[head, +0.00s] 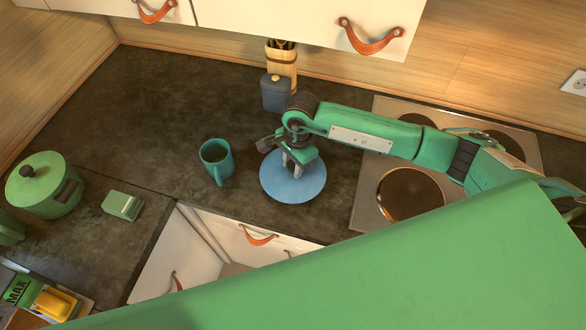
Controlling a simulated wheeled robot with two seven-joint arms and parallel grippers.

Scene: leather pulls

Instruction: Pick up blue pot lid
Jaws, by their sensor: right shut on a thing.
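The blue pot lid (297,188) is a round, light blue disc over the dark countertop, left of the stove. My right gripper (290,168) comes in from the right and points down at the lid's middle. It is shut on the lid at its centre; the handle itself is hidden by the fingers. I cannot tell whether the lid touches the counter or is slightly above it. My left gripper is not in view.
A teal mug (217,160) stands just left of the lid. A dark blue canister (275,93) and a wooden utensil holder (283,60) stand behind. A green pot (44,184) and a small green box (122,205) are at left. The stove (362,201) is at right.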

